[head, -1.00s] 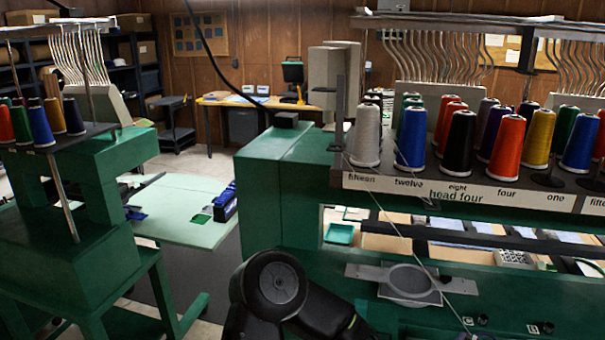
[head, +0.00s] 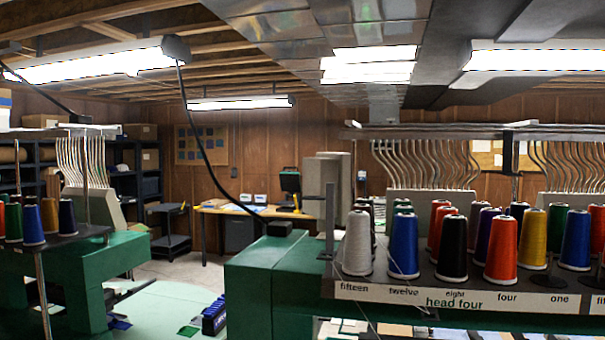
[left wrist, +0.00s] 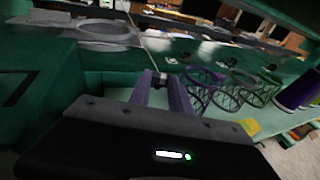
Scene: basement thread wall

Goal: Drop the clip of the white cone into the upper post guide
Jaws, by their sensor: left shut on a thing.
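The white cone (head: 357,243) stands upright at the left end of the cone shelf, above the label "fifteen". A thin grey post (head: 330,195) rises just left of it; I cannot tell whether it carries the upper post guide. In the left wrist view my left gripper (left wrist: 160,82) is shut on a small dark piece, apparently the clip (left wrist: 160,78), at its fingertips. A thin pale thread runs up from there. My left gripper does not show in the head view. My right gripper is in neither view.
The shelf (head: 450,293) holds several coloured cones close together, with a rack of curved tubes (head: 430,163) above. In the left wrist view, round mesh holders (left wrist: 235,88) lie right of the fingers and a hoop plate (left wrist: 105,32) lies upper left. A green machine block (head: 270,275) stands left.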

